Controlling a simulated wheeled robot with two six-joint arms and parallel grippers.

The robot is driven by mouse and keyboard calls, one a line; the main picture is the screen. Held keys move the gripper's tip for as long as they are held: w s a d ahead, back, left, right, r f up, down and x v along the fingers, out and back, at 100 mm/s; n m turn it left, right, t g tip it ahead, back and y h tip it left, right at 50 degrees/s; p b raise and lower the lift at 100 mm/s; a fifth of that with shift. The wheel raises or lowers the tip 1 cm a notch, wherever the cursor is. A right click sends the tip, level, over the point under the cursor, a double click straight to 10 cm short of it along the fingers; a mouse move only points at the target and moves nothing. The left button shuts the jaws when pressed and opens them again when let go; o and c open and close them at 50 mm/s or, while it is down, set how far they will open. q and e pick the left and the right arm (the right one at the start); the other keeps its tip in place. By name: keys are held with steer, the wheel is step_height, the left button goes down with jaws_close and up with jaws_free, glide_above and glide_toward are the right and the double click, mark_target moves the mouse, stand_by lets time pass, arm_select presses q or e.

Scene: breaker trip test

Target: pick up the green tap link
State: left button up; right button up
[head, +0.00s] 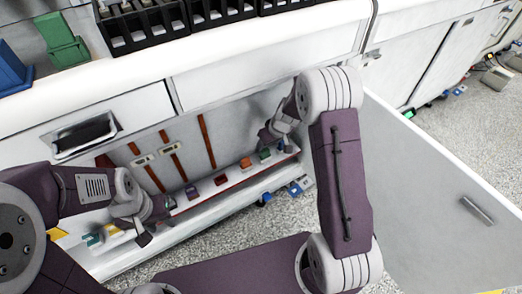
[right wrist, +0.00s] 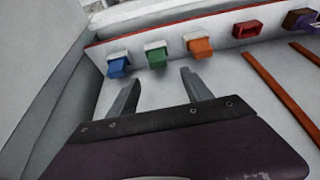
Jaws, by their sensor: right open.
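The green tap link (head: 265,154) sits in a row of coloured links along the ledge inside the open cabinet. In the right wrist view the green tap link (right wrist: 157,58) lies just beyond and between my right fingertips. My right gripper (right wrist: 158,77) is open and empty, with a finger to either side of the line to the green link, not touching it. In the head view my right gripper (head: 268,136) reaches into the cabinet above the row. My left gripper (head: 152,222) is low at the ledge's left end; its jaws are too small to read.
Blue (right wrist: 118,66) and orange (right wrist: 200,47) links closely flank the green one. A red link (right wrist: 246,30) and a purple one stand farther right. Orange-brown strips (head: 206,141) run up the cabinet's back. The open cabinet door (head: 430,200) stands at the right.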

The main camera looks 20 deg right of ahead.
mark_target(265, 150)
steer(key=b+x, duration=0.2)
steer(key=x, duration=0.1)
steer(key=shift+s+f, duration=0.15)
steer(key=shift+f, duration=0.3)
steer(key=b+x, duration=0.2)
steer(key=x, duration=0.3)
steer(key=shift+d+f, duration=0.1)
steer(key=shift+d, duration=0.05)
jaws_close()
